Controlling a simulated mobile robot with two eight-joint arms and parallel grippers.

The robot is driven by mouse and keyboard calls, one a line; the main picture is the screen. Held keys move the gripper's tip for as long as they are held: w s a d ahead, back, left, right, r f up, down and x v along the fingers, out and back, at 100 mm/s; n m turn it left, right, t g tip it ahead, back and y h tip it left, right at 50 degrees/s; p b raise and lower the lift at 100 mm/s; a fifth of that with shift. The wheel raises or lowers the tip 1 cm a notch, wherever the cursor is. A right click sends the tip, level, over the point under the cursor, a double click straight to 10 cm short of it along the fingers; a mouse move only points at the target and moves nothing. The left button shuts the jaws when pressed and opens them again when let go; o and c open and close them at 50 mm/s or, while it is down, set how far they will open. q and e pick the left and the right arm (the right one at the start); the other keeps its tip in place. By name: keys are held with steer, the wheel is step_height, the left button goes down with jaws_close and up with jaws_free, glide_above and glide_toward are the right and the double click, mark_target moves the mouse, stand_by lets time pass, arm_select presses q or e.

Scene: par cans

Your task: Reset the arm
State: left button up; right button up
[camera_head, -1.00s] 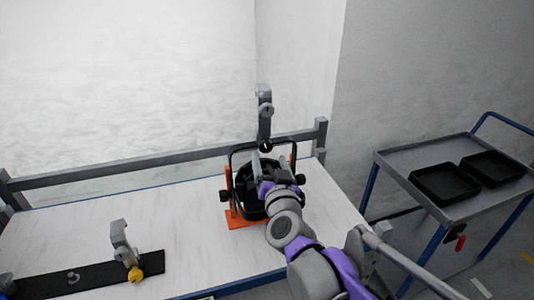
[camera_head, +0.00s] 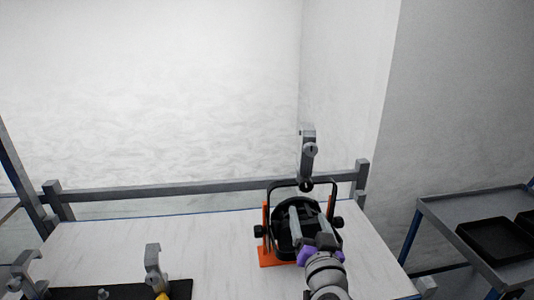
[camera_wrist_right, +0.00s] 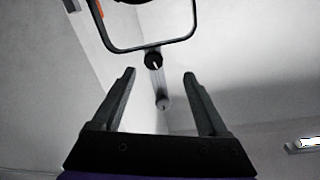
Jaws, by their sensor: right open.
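The black par can (camera_head: 282,236) sits in an orange stand (camera_head: 265,250) at the right end of the white table. Its black yoke (camera_head: 303,182) arches above it, and a grey hook clamp (camera_head: 308,155) stands upright on the yoke. My right gripper (camera_head: 308,212) is in front of the can, its fingers overlapping the can in the head view. In the right wrist view my right gripper (camera_wrist_right: 159,75) is open, with nothing between its fingers. The yoke (camera_wrist_right: 150,49) and clamp (camera_wrist_right: 160,85) show beyond the fingers. Whether the gripper touches the can is unclear. My left gripper is out of view.
The white table (camera_head: 190,235) has a grey rail (camera_head: 170,192) along its back. Grey hook clamps (camera_head: 153,262) and a black strip (camera_head: 125,291) lie at front left. A trolley (camera_head: 440,215) with black trays (camera_head: 492,240) stands at right. The table's middle is clear.

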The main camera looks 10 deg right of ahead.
steer(key=s+d+f+n+g, duration=0.1)
steer(key=s+f+n+g, duration=0.1)
steer(key=s+f+g, duration=0.4)
steer(key=s+d+f+n+g+y+p, duration=0.1)
steer(key=s+f+g, duration=0.5)
steer(key=s+f, duration=1)
step_height(320, 180, down, 3)
steer(key=shift+d+n, duration=0.4)
steer(key=shift+n, duration=0.2)
